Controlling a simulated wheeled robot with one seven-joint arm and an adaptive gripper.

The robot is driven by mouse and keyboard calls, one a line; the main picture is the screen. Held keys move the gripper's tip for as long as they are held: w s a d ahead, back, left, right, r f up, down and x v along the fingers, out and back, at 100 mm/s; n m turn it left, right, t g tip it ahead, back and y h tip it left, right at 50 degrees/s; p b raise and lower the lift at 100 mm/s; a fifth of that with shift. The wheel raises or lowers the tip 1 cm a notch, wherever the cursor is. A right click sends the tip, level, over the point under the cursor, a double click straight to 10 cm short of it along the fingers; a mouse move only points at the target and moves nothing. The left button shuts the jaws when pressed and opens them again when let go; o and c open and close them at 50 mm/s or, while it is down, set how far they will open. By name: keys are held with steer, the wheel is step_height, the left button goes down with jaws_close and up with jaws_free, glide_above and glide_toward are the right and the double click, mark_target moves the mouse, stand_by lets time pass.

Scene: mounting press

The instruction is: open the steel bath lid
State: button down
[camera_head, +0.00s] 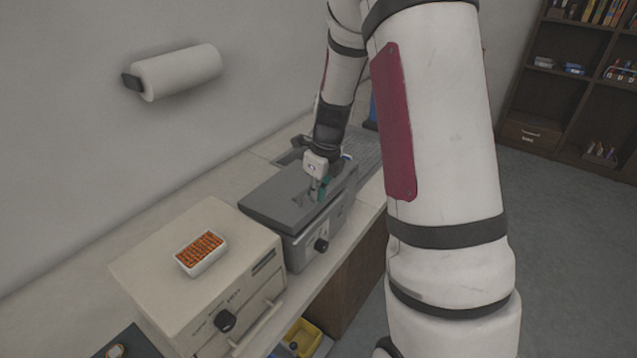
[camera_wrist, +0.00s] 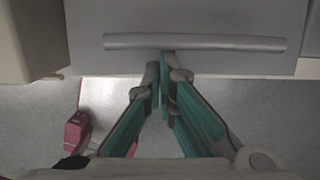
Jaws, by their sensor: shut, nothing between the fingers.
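The steel bath is a grey box on the bench with a flat dark grey lid (camera_head: 285,197) lying closed on top. Its front has a black knob (camera_head: 321,245). In the wrist view the lid (camera_wrist: 190,20) fills the top, with a long bar handle (camera_wrist: 195,43) running across it near its front edge. My gripper (camera_head: 318,190) is over the lid's right part in the head view. In the wrist view my gripper (camera_wrist: 161,62) has its fingertips together just below the bar handle; whether they touch it I cannot tell. Nothing is held.
A beige oven-like box (camera_head: 200,280) stands left of the bath, with a white tray of orange pieces (camera_head: 201,252) on top. A paper towel roll (camera_head: 178,72) hangs on the wall. A yellow bin (camera_head: 303,338) sits below the bench. Open floor lies right of the bench.

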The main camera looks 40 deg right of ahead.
steer(key=shift+f, duration=0.2)
steer(key=shift+w+r, duration=0.15)
steer(key=shift+w+a+r+g+b, duration=0.25)
steer(key=shift+w+r+g+b, duration=0.2)
steer(key=shift+r, duration=0.3)
steer(key=w+a+r+g+h+b, duration=0.2)
steer(key=w+a+r+g+b, duration=0.15)
steer(key=w+r+b, duration=0.55)
steer(key=w+a+b, duration=0.1)
steer(key=w+a, duration=0.1)
steer(key=w, duration=0.4)
steer(key=w+a+b, duration=0.2)
steer(key=w, duration=0.4)
steer(key=shift+w+a+r, duration=0.2)
steer(key=shift+w+a, duration=0.05)
steer(key=shift+w, duration=0.15)
